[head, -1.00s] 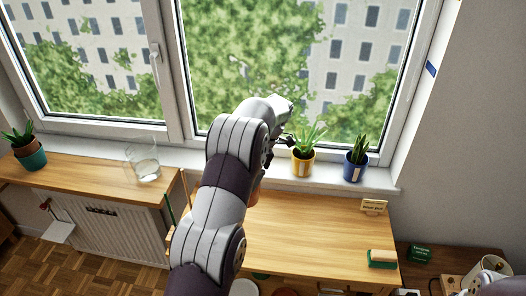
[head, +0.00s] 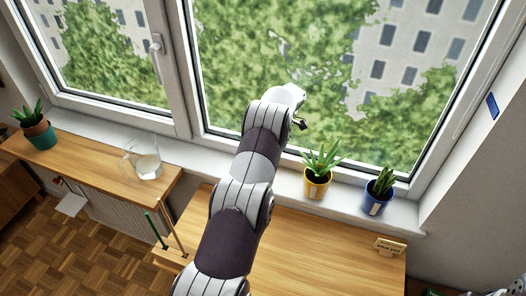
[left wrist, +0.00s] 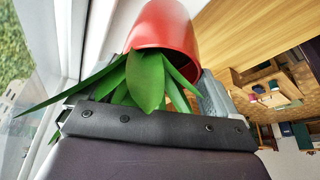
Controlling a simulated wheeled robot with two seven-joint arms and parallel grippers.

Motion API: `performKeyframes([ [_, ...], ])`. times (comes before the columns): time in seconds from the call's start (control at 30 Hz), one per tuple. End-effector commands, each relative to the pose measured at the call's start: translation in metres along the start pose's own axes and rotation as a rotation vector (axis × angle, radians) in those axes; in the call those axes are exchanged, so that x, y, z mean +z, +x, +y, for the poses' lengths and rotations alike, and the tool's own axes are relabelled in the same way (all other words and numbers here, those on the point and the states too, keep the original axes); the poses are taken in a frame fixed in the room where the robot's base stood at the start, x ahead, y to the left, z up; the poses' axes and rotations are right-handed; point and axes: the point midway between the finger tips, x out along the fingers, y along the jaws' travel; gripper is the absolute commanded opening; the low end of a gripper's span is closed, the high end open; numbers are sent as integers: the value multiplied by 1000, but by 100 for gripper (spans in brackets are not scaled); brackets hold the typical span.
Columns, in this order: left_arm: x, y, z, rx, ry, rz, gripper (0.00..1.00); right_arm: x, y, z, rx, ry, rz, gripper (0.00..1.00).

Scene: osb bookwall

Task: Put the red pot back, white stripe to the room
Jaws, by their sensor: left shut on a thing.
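The red pot (left wrist: 165,32) shows in the left wrist view, with long green leaves that hang toward the camera. My left gripper (left wrist: 155,92) is shut on it, with a finger at each side. No white stripe shows on the visible part of the pot. In the head view the pot is hidden behind my left arm, which reaches to the window sill (head: 285,180), left of a yellow pot. The gripper is mostly hidden there too. My right gripper is not in view.
The yellow pot (head: 316,190) and a blue pot (head: 374,207), each with a pale stripe facing the room, stand on the sill. A glass jug (head: 147,165) and a teal-and-brown pot (head: 40,135) stand at left. A small sign (head: 390,247) stands on the wooden top.

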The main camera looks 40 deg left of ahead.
Motion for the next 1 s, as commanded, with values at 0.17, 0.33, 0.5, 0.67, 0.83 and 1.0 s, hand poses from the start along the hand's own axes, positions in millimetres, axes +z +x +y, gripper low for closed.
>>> performKeyframes([
  [0.17, 3, 19, 3, -1, 2, 2, 21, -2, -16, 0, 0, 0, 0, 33],
  [0.33, 12, 40, 4, 3, 1, 0, 21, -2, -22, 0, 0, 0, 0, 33],
  [0.5, 13, 41, 4, 3, 0, 0, 21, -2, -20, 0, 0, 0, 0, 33],
  [0.67, 14, 43, 4, 1, 1, 0, 100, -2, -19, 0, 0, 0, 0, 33],
  [0.83, 13, 42, 4, 1, 1, 0, 100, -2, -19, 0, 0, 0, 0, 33],
  [1.0, 15, 24, 4, 4, 0, -1, 100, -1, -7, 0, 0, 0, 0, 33],
])
